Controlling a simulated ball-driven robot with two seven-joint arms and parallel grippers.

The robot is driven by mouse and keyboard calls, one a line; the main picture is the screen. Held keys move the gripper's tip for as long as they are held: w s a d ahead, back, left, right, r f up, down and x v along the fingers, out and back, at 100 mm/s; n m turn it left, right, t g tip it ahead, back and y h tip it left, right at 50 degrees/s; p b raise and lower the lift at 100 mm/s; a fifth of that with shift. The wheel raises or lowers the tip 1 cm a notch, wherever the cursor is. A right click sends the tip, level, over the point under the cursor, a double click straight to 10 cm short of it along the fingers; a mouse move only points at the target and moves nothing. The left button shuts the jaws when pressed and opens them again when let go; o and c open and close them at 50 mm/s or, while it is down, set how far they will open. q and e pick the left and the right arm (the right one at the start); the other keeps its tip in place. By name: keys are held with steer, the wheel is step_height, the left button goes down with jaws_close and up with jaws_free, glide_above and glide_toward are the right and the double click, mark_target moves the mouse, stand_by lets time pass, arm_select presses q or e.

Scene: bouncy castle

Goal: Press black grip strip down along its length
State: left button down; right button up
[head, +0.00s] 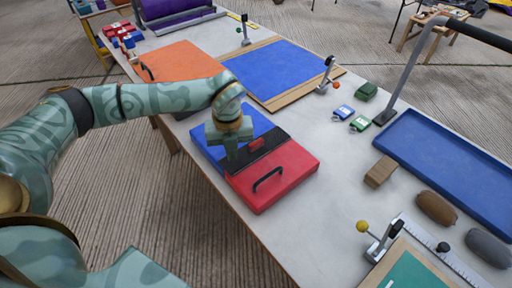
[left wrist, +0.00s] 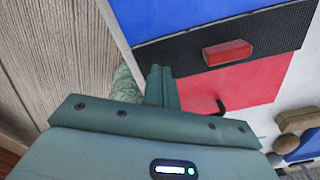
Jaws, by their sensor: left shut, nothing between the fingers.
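The black grip strip (head: 276,138) runs across a padded panel, between its blue part (head: 206,142) and its red part (head: 291,168). The strip also shows in the left wrist view (left wrist: 277,31). A small red block (head: 256,143) lies on the strip near its middle; it is large in the left wrist view (left wrist: 228,52). My left gripper (head: 231,154) is shut and empty, pointing down over the strip's near-left end. Its closed fingers (left wrist: 161,74) overlap the strip's end in the left wrist view. I cannot tell whether they touch it. My right gripper is out of view.
A black handle (head: 267,179) stands up from the red part. Beyond are an orange panel (head: 181,64) and a blue sheet (head: 282,72) beside a toggle clamp (head: 327,76). At right are a tan block (head: 380,171) and a blue tray (head: 450,160).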

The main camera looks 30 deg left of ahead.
arm_select(q)
steer(key=shift+f+b, duration=0.35)
steer(key=shift+f, duration=0.5)
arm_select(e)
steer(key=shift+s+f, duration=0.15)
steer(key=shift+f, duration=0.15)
arm_select(q)
steer(key=shift+r, duration=0.1)
